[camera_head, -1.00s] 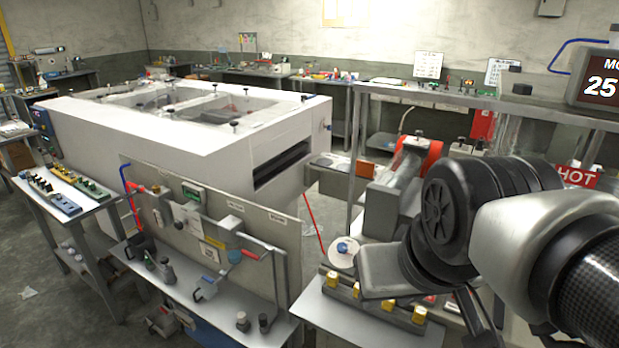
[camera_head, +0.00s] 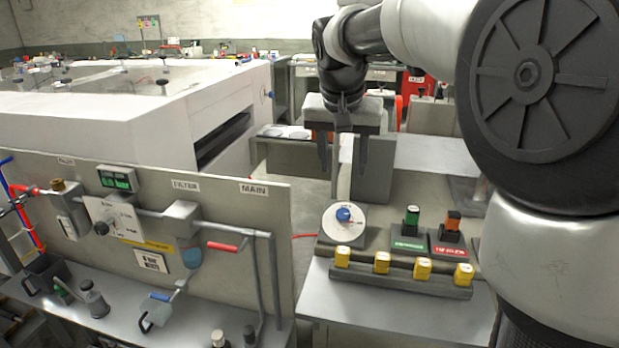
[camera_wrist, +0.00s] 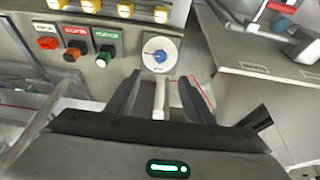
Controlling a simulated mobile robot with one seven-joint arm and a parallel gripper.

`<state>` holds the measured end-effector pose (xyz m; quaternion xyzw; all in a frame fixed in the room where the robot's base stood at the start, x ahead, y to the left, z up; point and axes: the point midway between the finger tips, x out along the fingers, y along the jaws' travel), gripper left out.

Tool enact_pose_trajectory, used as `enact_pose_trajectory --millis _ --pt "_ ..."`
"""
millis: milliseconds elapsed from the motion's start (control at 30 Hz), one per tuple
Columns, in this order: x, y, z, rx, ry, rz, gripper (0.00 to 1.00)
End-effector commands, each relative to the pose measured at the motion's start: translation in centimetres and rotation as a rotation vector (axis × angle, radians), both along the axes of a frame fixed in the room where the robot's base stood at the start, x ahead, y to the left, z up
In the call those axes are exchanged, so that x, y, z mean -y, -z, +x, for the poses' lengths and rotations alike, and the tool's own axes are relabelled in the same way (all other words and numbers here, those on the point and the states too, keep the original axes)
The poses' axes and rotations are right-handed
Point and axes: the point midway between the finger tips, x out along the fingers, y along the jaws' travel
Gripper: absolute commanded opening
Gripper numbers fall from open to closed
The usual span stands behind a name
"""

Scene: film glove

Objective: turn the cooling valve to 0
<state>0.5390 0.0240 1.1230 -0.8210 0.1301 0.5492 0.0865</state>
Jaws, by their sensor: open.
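A round white dial (camera_head: 331,228) with a blue knob (camera_head: 344,214) sits on the console at centre right and looks like the cooling valve. Its markings are too small to read. The dial (camera_wrist: 172,63) and blue knob (camera_wrist: 160,56) also show in the wrist view, just beyond the fingertips. My gripper (camera_head: 343,165) is open and empty, with its fingers pointing down above the console area. It is apart from the knob. In the wrist view my gripper (camera_wrist: 160,90) has a finger on each side, with the knob ahead between them.
Green (camera_head: 412,219) and orange (camera_head: 452,225) switches stand right of the dial. A row of yellow-capped knobs (camera_head: 381,262) lies in front. A pipe panel (camera_head: 270,205) with a red-handled lever (camera_head: 228,246) stands to the left. A white machine (camera_head: 165,135) is behind the panel.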

Motion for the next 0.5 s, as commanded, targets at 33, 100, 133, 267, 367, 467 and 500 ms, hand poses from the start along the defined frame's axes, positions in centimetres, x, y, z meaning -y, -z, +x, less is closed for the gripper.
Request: enact_pose_trajectory --millis 33,100,133,267,367,467,500 --pt "0.1 0.6 0.3 -0.001 0.002 0.0 0.48" --pt "0.2 1.3 0.6 -0.001 0.003 -0.001 0.48" --pt "0.2 1.7 0.7 -0.002 0.003 0.0 0.48" --pt "0.6 4.2 1.6 -0.005 0.002 -0.001 0.48" --pt "0.9 6.3 2.4 -0.005 0.002 -0.001 0.48" --pt "1.1 8.4 3.2 -0.003 0.002 0.0 0.48" --pt "1.2 9.2 3.5 -0.004 0.002 0.0 0.48"
